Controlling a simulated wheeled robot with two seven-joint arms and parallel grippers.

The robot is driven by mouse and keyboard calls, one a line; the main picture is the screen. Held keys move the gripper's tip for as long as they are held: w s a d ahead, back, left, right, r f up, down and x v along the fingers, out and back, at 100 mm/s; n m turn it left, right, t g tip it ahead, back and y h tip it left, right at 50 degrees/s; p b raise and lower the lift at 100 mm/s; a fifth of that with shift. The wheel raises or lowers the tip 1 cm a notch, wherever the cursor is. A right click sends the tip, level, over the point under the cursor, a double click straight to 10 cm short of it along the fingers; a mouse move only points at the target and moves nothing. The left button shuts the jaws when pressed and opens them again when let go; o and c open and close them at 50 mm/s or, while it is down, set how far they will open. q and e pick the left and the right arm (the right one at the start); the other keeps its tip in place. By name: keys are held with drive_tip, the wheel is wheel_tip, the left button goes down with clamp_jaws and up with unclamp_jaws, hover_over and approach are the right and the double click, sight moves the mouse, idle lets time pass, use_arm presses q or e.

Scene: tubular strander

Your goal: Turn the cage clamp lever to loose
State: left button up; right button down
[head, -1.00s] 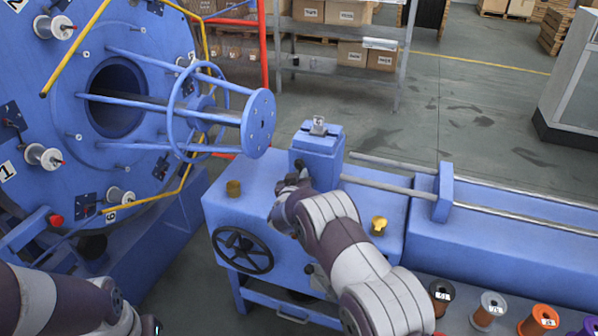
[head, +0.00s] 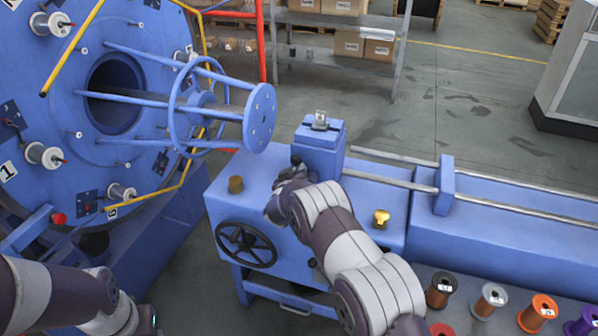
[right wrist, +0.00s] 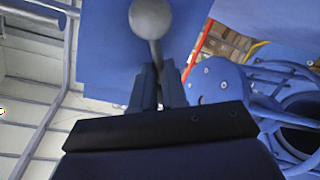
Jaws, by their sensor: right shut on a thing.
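The cage clamp lever (right wrist: 151,60) is a thin rod with a round ball knob, which appears grey in the right wrist view. In the head view its dark knob (head: 296,160) shows at the front left of the blue clamp block (head: 320,155). My right gripper (right wrist: 158,88) is shut on the lever's rod, just below the knob. In the head view the right gripper (head: 292,173) is at the block's front left, and my own wrist hides most of the rod. My left arm is at the lower left, its gripper out of view.
The blue cage with its ring and end disc (head: 260,118) stands close on the left. Several spools (head: 490,300) stand at the lower right.

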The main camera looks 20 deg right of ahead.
drive_tip(key=c, duration=1.2)
unclamp_jaws()
drive_tip(key=shift+w+a+r, duration=0.1)
drive_tip(key=shift+w+r, duration=0.3)
drive_tip(key=shift+r, duration=0.35)
drive_tip(key=shift+o, duration=0.2)
drive_tip(key=shift+a+f, duration=0.15)
drive_tip(key=shift+f, duration=0.1)
drive_tip(key=shift+s, duration=0.15)
drive_tip(key=shift+f, duration=0.1)
drive_tip(key=v, duration=1.2)
drive_tip(key=shift+s+b, duration=0.3)
drive_tip(key=shift+b, duration=0.1)
